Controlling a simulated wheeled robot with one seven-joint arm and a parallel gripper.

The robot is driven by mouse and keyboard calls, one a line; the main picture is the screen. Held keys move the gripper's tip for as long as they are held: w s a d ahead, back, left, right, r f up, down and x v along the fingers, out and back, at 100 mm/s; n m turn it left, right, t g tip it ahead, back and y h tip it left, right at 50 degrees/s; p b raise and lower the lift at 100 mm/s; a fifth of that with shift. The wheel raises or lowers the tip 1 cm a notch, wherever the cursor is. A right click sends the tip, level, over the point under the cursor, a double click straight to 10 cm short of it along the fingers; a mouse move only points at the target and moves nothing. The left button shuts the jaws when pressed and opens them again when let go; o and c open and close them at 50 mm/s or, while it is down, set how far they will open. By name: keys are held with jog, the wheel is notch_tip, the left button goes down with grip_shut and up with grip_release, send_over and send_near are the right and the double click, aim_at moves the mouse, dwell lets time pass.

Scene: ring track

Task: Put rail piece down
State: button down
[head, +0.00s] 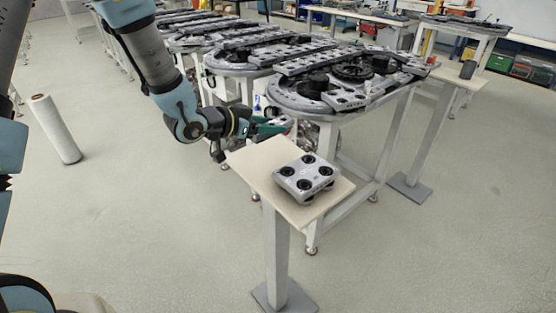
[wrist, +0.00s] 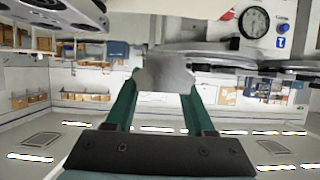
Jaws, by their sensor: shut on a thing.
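My gripper (head: 272,128) is to the left of the nearest ring track, at the back edge of the small pedestal table, with its green fingers pointing right. In the wrist view, my gripper's (wrist: 160,100) two green fingers are shut on a pale grey rail piece (wrist: 163,72). The head view does not show the held piece clearly. A grey block with black round wheels (head: 307,178) sits on the pale top of the pedestal table (head: 259,167), apart from my gripper.
The nearest ring track (head: 315,98) lies on a white frame table behind the pedestal. More track tables stand farther back. A second pedestal (head: 425,140) stands at right. The front floor is clear.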

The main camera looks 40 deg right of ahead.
aim_at(270, 160)
jog(key=shift+f+p, duration=0.85)
jog(key=shift+f, duration=3.2)
jog(key=shift+w, duration=0.1)
jog(key=shift+f, duration=0.15)
jog(key=shift+c, duration=1.3)
grip_release()
jog(key=shift+f, duration=0.1)
jog(key=shift+a+r, duration=0.1)
jog(key=shift+r, duration=0.15)
jog(key=b+v, duration=0.3)
jog(key=v, duration=0.8)
jog(key=shift+a+b, duration=0.4)
jog(key=shift+a, duration=0.05)
